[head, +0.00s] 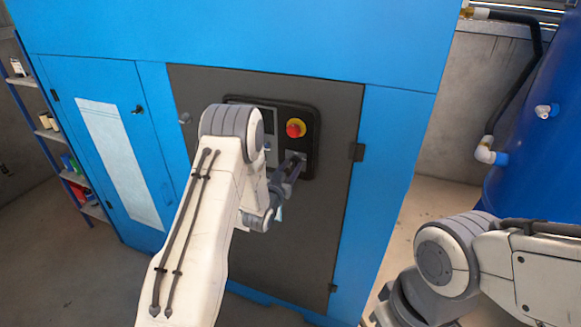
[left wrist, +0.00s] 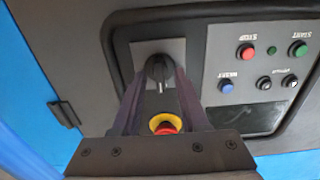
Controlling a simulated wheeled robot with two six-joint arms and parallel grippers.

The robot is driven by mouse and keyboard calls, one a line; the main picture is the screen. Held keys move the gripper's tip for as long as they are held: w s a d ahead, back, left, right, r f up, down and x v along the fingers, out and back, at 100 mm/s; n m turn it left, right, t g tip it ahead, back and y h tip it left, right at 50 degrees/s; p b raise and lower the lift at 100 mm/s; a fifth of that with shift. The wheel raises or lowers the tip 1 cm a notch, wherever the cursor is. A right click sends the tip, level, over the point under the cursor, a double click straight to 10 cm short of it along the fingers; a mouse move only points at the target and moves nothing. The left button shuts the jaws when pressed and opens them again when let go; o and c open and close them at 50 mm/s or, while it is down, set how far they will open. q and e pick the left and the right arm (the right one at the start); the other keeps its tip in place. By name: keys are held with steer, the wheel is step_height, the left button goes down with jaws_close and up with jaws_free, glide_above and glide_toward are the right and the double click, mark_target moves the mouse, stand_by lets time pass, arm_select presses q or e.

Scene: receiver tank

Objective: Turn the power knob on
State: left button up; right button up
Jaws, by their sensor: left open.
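The power knob (left wrist: 158,69) is black, with a light mark line, on a grey square plate (left wrist: 177,46) in the left wrist view. My left gripper (left wrist: 160,76) is open, with one finger on each side of the knob. I cannot tell whether the fingers touch it. In the head view my left gripper (head: 295,163) reaches the lower right of the black control panel (head: 312,122), and the fingers hide most of the knob. Of my right arm only links show at the lower right; its gripper is not in view.
A red emergency stop on a yellow collar (head: 296,128) sits just above the knob; the left wrist view shows it upside down (left wrist: 166,124). Stop (left wrist: 248,51), start (left wrist: 298,48) and reset (left wrist: 226,85) buttons are beside it. A blue tank (head: 540,130) stands at right.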

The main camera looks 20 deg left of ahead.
arm_select(q)
jaws_close()
steer(key=shift+f+m+b, duration=0.1)
steer(key=shift+m+b, duration=0.2)
steer(key=shift+b, duration=0.3)
steer(key=m+b, duration=0.2)
steer(key=b, duration=0.2)
steer(key=m+b, duration=0.3)
steer(key=b, duration=0.1)
steer(key=m+b, duration=0.3)
steer(key=b, duration=0.1)
steer(key=shift+d+f+b, duration=0.15)
steer(key=shift+f+b, duration=0.15)
steer(key=shift+b, duration=0.1)
steer(key=m+b, duration=0.8)
steer(key=b, duration=0.4)
steer(key=shift+b, duration=0.3)
steer(key=shift+r+m+b, duration=0.15)
steer(key=shift+m+b, duration=0.65)
steer(key=shift+d, duration=0.1)
